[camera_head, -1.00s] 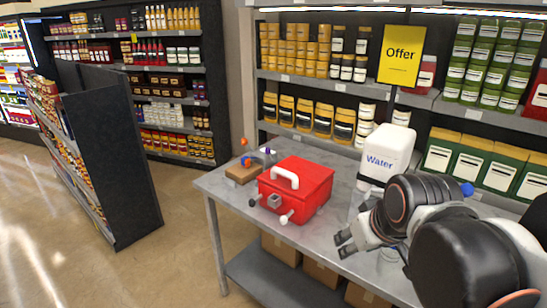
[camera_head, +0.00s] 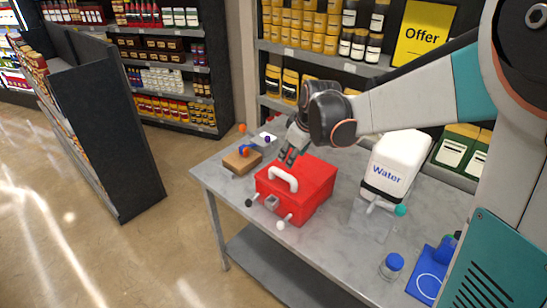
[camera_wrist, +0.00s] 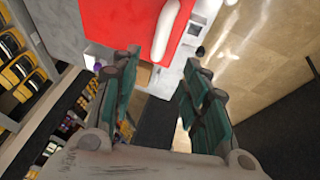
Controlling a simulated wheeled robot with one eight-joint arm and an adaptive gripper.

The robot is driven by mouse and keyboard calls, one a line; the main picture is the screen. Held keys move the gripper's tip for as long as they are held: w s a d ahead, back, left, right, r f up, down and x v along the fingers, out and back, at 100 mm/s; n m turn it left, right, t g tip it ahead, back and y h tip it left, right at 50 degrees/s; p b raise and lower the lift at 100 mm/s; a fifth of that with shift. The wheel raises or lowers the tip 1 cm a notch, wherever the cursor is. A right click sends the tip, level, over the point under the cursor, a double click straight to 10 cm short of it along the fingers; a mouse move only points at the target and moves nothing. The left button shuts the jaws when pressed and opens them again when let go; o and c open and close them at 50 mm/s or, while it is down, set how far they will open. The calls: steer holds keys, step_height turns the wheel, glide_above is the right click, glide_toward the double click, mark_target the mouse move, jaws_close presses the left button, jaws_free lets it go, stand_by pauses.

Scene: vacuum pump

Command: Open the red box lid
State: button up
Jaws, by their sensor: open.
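The red box (camera_head: 309,199) stands on the grey table with its lid closed. A white handle (camera_head: 284,178) arches over the lid, and a grey latch (camera_head: 271,202) sits on the front. My gripper (camera_head: 288,157) is open and empty, above the back left part of the lid, close to the handle. In the wrist view the red lid (camera_wrist: 128,22) and the white handle (camera_wrist: 172,30) lie beyond the open fingers (camera_wrist: 160,82). Whether the fingers touch the lid cannot be told.
A grey table (camera_head: 345,238) carries a wooden block (camera_head: 240,161) left of the box. A white water container (camera_head: 394,166) stands to the right, with a blue-capped bottle (camera_head: 391,266) and a blue mat (camera_head: 425,284) nearer the front. Stocked shelves stand behind.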

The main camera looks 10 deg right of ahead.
mark_target(283, 173)
steer(key=b+x, duration=0.1)
steer(key=x, duration=1.2)
steer(key=shift+f+b, duration=0.2)
steer(key=shift+b, duration=0.15)
jaws_close()
